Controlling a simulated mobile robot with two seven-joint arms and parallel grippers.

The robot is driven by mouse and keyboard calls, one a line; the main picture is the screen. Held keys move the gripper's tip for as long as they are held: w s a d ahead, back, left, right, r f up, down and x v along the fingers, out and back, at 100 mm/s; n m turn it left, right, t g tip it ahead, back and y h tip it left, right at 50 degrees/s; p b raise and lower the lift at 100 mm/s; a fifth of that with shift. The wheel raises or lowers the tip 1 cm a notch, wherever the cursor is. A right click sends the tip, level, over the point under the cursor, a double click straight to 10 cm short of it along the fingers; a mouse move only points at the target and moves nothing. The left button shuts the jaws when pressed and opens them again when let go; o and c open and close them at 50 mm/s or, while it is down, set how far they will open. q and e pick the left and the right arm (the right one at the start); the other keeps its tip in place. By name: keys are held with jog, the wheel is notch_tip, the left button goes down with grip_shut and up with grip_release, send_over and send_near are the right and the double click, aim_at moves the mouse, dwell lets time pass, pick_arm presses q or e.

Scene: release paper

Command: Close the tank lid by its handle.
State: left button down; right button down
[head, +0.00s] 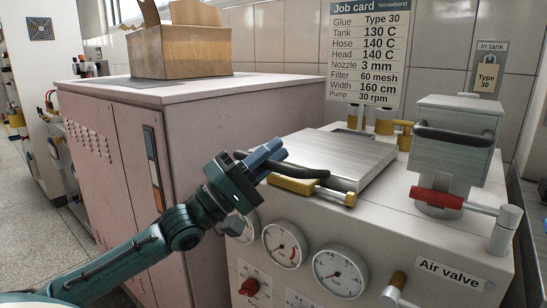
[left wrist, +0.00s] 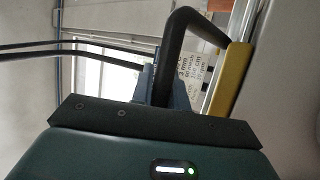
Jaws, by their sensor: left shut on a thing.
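The tank lid (head: 345,158) is a ribbed silver plate. It lies flat or nearly flat on top of the white machine; I cannot tell whether any gap is left under it. Its black bar handle (head: 305,171) is at the front left edge, above a yellow latch bar (head: 297,187). My left gripper (head: 266,157), with blue fingers, is shut on the left end of the handle. In the left wrist view the handle (left wrist: 180,45) runs down between the fingers (left wrist: 163,88), with the yellow bar (left wrist: 231,84) at its right. My right gripper is not in view.
A pink cabinet (head: 215,145) with a cardboard box (head: 180,52) on it stands close left of my arm. Gauges (head: 340,272) line the machine's front. A grey box with a black handle (head: 452,140) and a red-handled valve (head: 437,198) stand to the right. A job card (head: 367,50) hangs behind.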

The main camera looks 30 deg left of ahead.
pick_arm(q)
jog(key=shift+d+f, duration=0.1)
jog(key=shift+f, duration=0.35)
jog(key=c, duration=1.7)
grip_release()
jog(key=o, duration=0.3)
jog(key=shift+r, duration=0.1)
jog(key=shift+o, duration=0.2)
jog(key=shift+v, duration=1)
jog(key=p+v, duration=0.1)
jog(key=v, duration=1)
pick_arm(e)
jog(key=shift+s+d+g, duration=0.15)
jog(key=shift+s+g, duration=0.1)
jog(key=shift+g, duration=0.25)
pick_arm(q)
jog(key=shift+s+r, duration=0.1)
jog(key=shift+r, duration=0.05)
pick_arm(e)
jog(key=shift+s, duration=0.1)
